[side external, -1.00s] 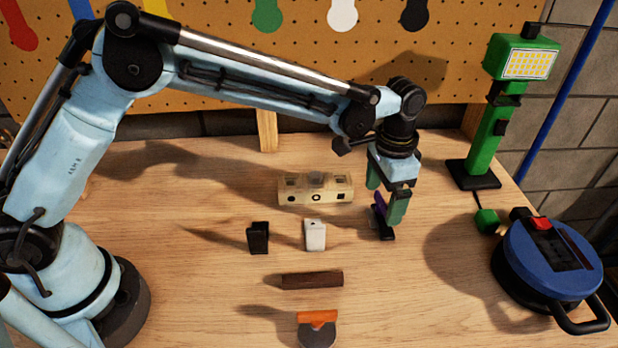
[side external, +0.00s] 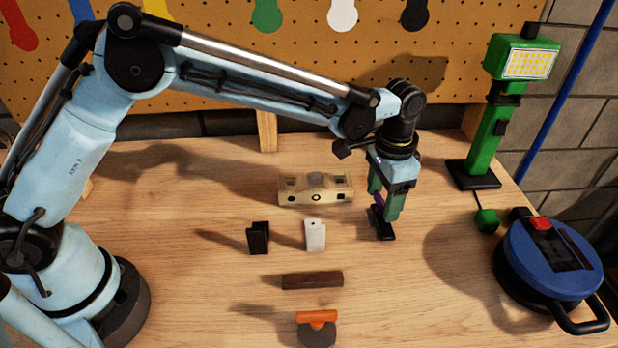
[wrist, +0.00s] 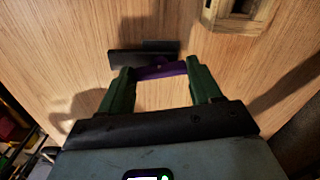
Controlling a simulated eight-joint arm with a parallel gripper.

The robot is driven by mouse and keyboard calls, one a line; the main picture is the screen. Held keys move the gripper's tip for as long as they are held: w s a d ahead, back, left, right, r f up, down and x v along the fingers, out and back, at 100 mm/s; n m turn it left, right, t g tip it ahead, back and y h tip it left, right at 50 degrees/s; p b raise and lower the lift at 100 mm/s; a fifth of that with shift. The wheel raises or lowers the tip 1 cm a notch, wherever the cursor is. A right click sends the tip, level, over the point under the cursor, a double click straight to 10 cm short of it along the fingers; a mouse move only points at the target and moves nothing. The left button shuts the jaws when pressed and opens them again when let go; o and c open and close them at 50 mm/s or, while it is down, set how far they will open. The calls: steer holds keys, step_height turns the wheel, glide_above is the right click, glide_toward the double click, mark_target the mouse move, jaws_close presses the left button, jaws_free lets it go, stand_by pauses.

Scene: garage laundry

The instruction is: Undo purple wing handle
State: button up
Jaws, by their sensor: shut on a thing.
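The purple wing handle (wrist: 162,71) spans between the two green fingertips of my gripper (wrist: 159,68) in the wrist view. It sits on a black base (wrist: 142,56) on the wooden bench. In the side view the black base (side external: 383,230) stands on the bench to the right of the tan block. My gripper (side external: 384,205) points down just above it and is shut on the handle. Only a sliver of purple shows between the fingers there. The joint between handle and base is mostly hidden.
A tan block (side external: 316,190) lies left of my gripper, with black (side external: 258,238) and white (side external: 315,235) pieces nearby. A dark bar (side external: 312,281) and orange-handled scraper (side external: 317,328) lie in front. A green lamp (side external: 490,145) and blue reel (side external: 552,262) stand right.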

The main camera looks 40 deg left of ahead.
mark_target(383, 200)
steer(key=n, duration=1)
steer(key=shift+n, duration=0.3)
stand_by(0.4)
steer(key=o, duration=1.1)
steer(key=shift+c, duration=0.2)
step_height(383, 200, up, 12)
